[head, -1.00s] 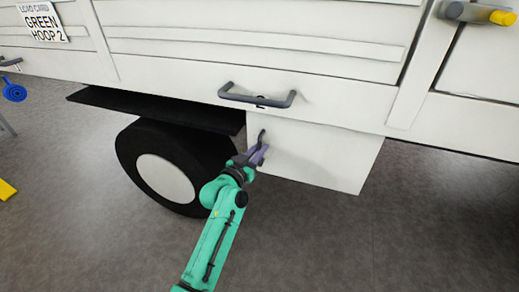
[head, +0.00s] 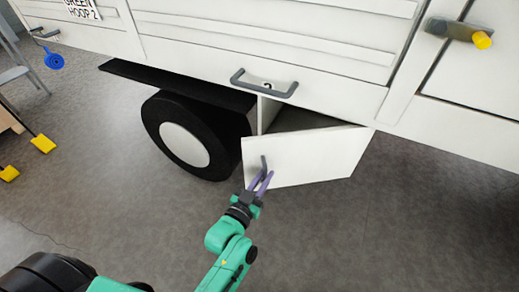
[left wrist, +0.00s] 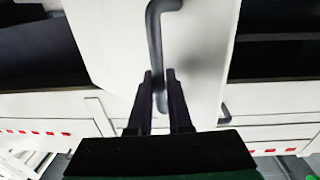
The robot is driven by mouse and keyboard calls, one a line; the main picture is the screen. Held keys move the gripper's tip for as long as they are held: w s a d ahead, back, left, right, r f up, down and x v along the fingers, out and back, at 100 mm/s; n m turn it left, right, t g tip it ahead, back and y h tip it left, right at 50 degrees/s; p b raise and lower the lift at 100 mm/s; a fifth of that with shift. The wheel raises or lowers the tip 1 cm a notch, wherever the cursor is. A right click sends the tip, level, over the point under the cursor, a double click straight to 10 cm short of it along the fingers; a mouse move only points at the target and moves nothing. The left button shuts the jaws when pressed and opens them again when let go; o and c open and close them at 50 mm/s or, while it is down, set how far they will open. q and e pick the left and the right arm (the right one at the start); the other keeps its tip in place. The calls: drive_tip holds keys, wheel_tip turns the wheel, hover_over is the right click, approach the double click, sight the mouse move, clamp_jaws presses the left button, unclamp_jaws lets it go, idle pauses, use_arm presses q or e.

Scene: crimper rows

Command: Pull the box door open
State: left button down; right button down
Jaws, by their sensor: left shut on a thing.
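The white box door (head: 310,157) hangs under the side of a white vehicle body. It stands part way open, its left edge swung out toward me and its right edge against the box. A dark gap shows above it. A grey handle (head: 264,167) is on the door near its left edge. My left gripper (head: 260,181) has its purple fingers shut on this handle. In the left wrist view the handle (left wrist: 155,40) runs down between the fingertips (left wrist: 160,82), with the white door (left wrist: 200,60) behind it. My right gripper is not in view.
A black wheel (head: 155,107) is left of the door, under a dark mudguard. A grey bar handle (head: 264,87) is on the panel above. A yellow-tipped grey latch (head: 458,32) is at upper right. The floor (head: 400,230) in front is clear.

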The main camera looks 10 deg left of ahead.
use_arm(q)
drive_tip(key=s+d+p, duration=0.2)
drive_tip(key=s+d, duration=0.1)
drive_tip(key=s, duration=0.2)
drive_tip(key=shift+d, duration=0.4)
